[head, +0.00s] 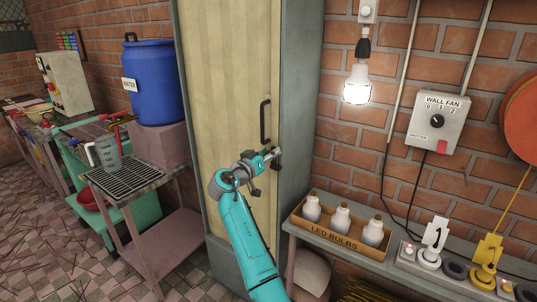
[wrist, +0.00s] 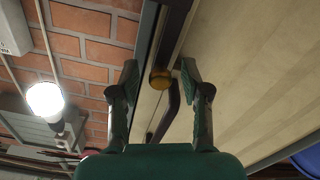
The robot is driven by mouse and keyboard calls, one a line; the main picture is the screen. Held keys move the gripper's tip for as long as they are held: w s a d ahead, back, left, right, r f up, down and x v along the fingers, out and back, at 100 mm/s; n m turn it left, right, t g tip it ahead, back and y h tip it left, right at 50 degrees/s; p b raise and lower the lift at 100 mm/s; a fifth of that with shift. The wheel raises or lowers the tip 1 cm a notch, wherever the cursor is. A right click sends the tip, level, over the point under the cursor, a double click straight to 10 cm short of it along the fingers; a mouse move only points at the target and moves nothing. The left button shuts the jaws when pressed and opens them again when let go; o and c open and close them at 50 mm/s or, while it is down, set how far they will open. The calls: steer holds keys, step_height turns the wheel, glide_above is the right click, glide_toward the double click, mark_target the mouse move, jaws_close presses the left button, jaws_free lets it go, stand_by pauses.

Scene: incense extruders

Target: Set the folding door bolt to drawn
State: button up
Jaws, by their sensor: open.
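The folding door (head: 228,80) is a pale wood panel in a grey frame, and it fills the right side of the wrist view (wrist: 250,70). A dark curved handle (head: 265,122) is on its right edge. A small brass-coloured knob (wrist: 160,78), apparently the door bolt's, shows beside the frame edge in the wrist view. My gripper (head: 273,160) is at the door's right edge, just below the handle. Its fingers (wrist: 160,72) are open, one on each side of the knob in the picture. Whether they touch it, and the bolt's position, I cannot tell.
A lit bulb (head: 356,90) hangs beside the door frame. A wall fan switch (head: 437,122) is further right. A blue water barrel (head: 153,85) and a cart stand at left.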

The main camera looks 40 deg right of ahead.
steer(key=v, duration=1.2)
